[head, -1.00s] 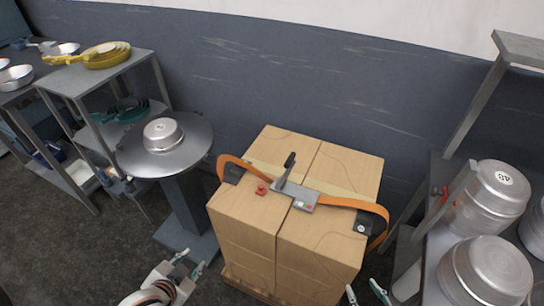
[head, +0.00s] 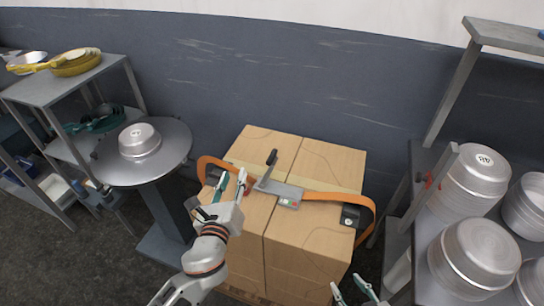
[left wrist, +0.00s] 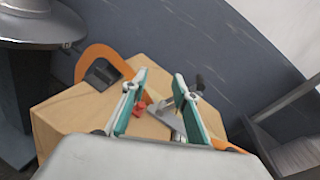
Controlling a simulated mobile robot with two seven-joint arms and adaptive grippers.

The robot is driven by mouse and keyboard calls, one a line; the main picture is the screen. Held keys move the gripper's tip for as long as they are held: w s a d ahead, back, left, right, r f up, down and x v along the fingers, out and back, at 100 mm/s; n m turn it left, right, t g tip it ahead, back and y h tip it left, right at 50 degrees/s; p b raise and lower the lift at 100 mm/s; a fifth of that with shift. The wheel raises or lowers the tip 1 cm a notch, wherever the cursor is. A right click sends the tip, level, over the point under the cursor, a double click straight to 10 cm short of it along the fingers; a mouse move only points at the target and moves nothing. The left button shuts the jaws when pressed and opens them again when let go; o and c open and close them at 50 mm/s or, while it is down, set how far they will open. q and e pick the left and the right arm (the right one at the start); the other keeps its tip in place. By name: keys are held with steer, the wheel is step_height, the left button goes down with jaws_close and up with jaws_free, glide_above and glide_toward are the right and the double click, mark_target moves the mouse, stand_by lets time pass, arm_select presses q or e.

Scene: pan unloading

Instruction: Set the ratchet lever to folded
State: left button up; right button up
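The ratchet (head: 287,194) is a grey metal body on the orange strap (head: 330,198) across the top of the cardboard boxes (head: 315,165). Its lever (head: 268,167), with a dark grip end, stands raised and tilted. My left gripper (head: 231,178) is open and empty, above the boxes just left of the lever. In the left wrist view the ratchet (left wrist: 168,116) shows between the open fingers (left wrist: 160,82), with the lever's dark tip (left wrist: 200,82) behind the right finger. A red piece (left wrist: 139,108) lies beside the ratchet. My right gripper (head: 346,284) is open, low at the bottom edge.
A round metal stand (head: 165,162) with an upturned pan (head: 139,140) is left of the boxes. A shelf (head: 70,85) with yellow pans stands at far left. A rack (head: 425,190) with large metal pots (head: 470,180) is on the right. Space above the boxes is free.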

mark_target(276, 149)
arm_select(q)
steer(key=w+d+m+h, duration=0.1)
steer(key=w+d+m, duration=0.1)
steer(key=w+d, duration=0.1)
steer(key=w+d+m+h, duration=0.1)
steer(key=w+d+m, duration=0.1)
steer(key=d+m, duration=0.1)
steer(key=w+d+m+h, duration=0.2)
steer(key=w+d+m, duration=0.1)
steer(key=d, duration=0.1)
steer(key=shift+w+d+r+b, duration=0.25)
steer(key=shift+w+r+b, duration=0.05)
steer(key=shift+w+r, duration=0.05)
